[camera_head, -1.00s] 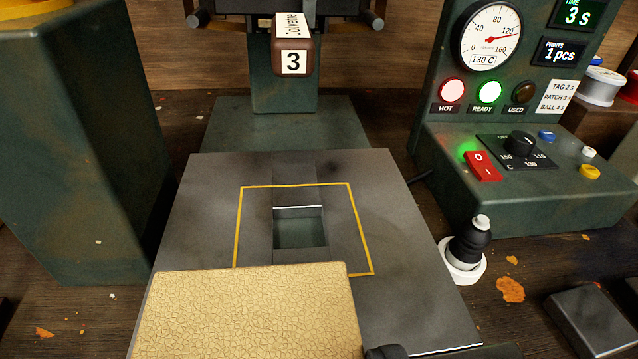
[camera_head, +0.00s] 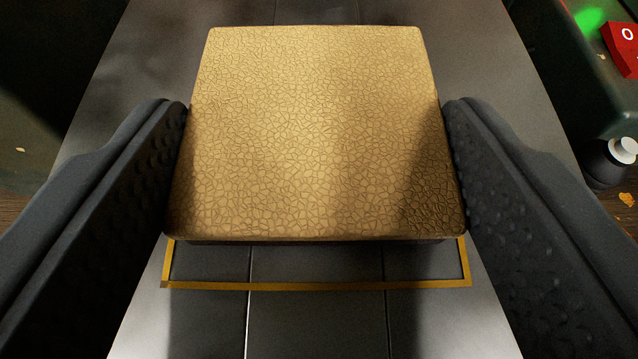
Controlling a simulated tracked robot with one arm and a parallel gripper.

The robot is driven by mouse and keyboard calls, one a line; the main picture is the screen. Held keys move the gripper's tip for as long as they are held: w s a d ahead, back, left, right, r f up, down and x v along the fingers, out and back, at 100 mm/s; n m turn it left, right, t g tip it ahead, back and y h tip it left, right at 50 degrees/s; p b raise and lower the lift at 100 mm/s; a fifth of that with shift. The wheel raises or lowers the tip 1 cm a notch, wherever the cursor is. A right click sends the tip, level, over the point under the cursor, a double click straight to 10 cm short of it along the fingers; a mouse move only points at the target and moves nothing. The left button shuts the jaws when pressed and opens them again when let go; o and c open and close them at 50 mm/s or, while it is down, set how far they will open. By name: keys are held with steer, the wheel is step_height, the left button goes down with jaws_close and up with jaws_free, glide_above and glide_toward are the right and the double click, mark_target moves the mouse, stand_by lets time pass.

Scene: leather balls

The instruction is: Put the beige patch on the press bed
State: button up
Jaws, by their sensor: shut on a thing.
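The beige patch (camera_head: 315,130) is a square, crackle-textured leather piece in the middle of the head view. My gripper (camera_head: 315,135) is shut on it, with one dark padded finger at its left edge and the other at its right edge. The patch is over the grey press bed (camera_head: 110,135). It covers most of the yellow outline (camera_head: 315,285) on the bed, whose front line and front corners show below the patch's near edge. A dark strip lies under the near edge; I cannot tell whether the patch touches the bed.
The red switch (camera_head: 622,42) and a green glow on the control box are at the upper right. A black knob with a white top (camera_head: 622,150) stands right of the bed. The bed's near part is bare.

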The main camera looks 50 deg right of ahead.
steer(key=shift+f, duration=0.15)
steer(key=o, duration=1)
steer(key=shift+a, duration=0.15)
steer(key=v, duration=1.2)
steer(key=shift+p, duration=0.35)
steer(key=shift+r, duration=0.2)
